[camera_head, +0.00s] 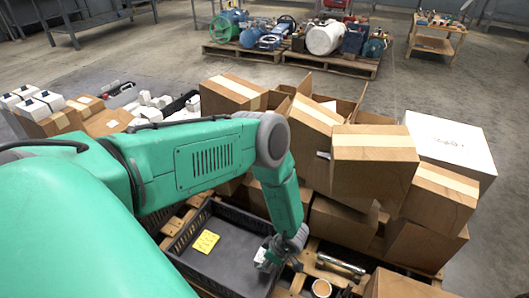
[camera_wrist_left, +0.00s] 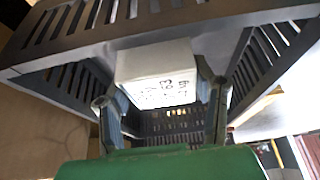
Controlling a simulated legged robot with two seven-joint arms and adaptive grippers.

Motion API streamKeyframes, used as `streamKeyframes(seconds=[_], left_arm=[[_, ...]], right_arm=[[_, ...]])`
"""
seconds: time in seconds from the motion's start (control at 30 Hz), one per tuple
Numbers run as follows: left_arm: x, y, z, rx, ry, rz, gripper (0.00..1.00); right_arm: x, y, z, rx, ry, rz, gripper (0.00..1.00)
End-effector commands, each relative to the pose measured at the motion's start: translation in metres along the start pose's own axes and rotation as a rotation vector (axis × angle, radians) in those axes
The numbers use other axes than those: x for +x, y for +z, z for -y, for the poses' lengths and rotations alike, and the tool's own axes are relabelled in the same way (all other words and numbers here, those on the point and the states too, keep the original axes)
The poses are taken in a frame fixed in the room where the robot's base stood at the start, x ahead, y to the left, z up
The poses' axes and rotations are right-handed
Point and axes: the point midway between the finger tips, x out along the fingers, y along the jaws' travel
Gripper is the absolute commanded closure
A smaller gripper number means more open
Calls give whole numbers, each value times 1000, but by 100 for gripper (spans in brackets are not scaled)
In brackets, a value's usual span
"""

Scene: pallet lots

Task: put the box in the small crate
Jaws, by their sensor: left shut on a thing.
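The small crate (camera_head: 188,267) is dark, with slatted walls. It stands in the lower middle of the head view; its dark slatted wall (camera_wrist_left: 45,58) also fills much of the left wrist view. My left gripper (camera_head: 269,257) is at the crate's right side in the head view. In the left wrist view its two fingers (camera_wrist_left: 160,98) are shut on a small white box (camera_wrist_left: 157,62) with dark handwriting. In the head view the box is mostly hidden by the gripper. I cannot tell whether it touches the crate. My right gripper is not in view.
A yellow note (camera_head: 206,242) lies on the crate's mostly bare floor. Cardboard boxes (camera_head: 374,165) are piled close to the right of my arm. A metal cylinder (camera_head: 341,266) and a round can (camera_head: 321,288) lie right of the crate. White boxes (camera_head: 38,106) stand at far left.

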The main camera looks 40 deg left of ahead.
Motion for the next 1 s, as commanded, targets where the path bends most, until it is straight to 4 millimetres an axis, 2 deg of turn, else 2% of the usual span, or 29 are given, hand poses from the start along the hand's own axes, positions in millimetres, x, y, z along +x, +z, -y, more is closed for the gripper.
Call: streamKeyframes(seconds=[0.23,0.5,1.0], left_arm=[[32,13,1,1,0,-1,91],[30,13,0,1,1,-2,91],[42,17,0,0,1,-2,91]], right_arm=[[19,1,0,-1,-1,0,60],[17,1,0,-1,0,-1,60],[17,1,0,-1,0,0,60]])
